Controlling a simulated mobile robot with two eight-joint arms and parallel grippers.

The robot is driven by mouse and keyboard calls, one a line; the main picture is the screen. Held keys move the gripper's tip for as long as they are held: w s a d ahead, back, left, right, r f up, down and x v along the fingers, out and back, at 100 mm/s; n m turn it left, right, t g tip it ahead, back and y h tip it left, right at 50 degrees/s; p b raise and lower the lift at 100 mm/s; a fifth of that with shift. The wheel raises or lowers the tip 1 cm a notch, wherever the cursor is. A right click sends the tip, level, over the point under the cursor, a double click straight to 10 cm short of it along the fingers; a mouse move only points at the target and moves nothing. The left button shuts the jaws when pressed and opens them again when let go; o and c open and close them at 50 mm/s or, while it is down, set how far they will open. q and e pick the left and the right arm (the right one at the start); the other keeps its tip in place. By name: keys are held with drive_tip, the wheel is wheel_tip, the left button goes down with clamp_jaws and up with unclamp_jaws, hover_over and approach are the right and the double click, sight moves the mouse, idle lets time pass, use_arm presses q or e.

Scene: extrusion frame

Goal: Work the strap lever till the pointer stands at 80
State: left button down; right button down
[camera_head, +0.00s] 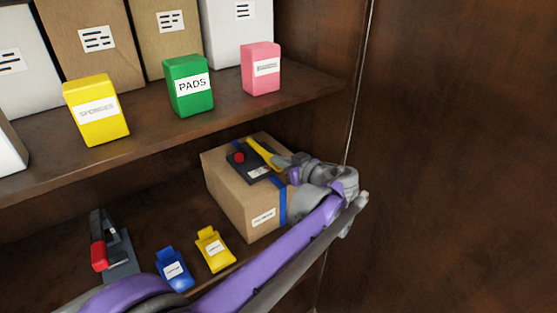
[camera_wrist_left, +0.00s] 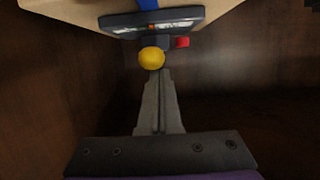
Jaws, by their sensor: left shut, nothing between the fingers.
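A dark strap tensioner (camera_head: 258,173) sits on top of a cardboard box (camera_head: 233,196) on the lower shelf. Its yellow lever (camera_head: 261,151) slants across it, with a red knob (camera_head: 238,157) beside it. A blue strap (camera_head: 283,204) runs down the box. My left gripper (camera_head: 281,161) is shut and empty at the lever's right end. In the left wrist view the fingertips (camera_wrist_left: 160,73) are at the lever's round yellow end (camera_wrist_left: 151,58); I cannot tell whether they touch. The tensioner's scale (camera_wrist_left: 152,27) is too small to read. My right gripper is out of view.
The upper shelf above holds yellow, green and pink boxes (camera_head: 261,70). Left of the cardboard box are a yellow tagged item (camera_head: 214,249), a blue one (camera_head: 174,269) and a dark tool with a red handle (camera_head: 99,257). The cabinet's side wall (camera_head: 450,150) is on the right.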

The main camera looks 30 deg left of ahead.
use_arm(q)
drive_tip(key=v, duration=1.1)
drive_tip(key=shift+a, duration=0.15)
drive_tip(key=s+a+f+m+g+h, duration=0.1)
drive_tip(key=s+a+f+m+h, duration=0.1)
drive_tip(key=s+f+m+h, duration=0.65)
drive_tip(key=s+d+f+m+t+h, duration=0.1)
drive_tip(key=s+d+f+m+h, duration=0.4)
drive_tip(key=s+f, duration=0.8)
drive_tip(key=d+f, duration=0.1)
drive_tip(key=d, duration=0.2)
drive_tip(key=shift+s+f+p, duration=0.2)
drive_tip(key=shift+s+p, duration=0.1)
drive_tip(key=shift+s, duration=0.1)
drive_tip(key=shift+d, duration=0.1)
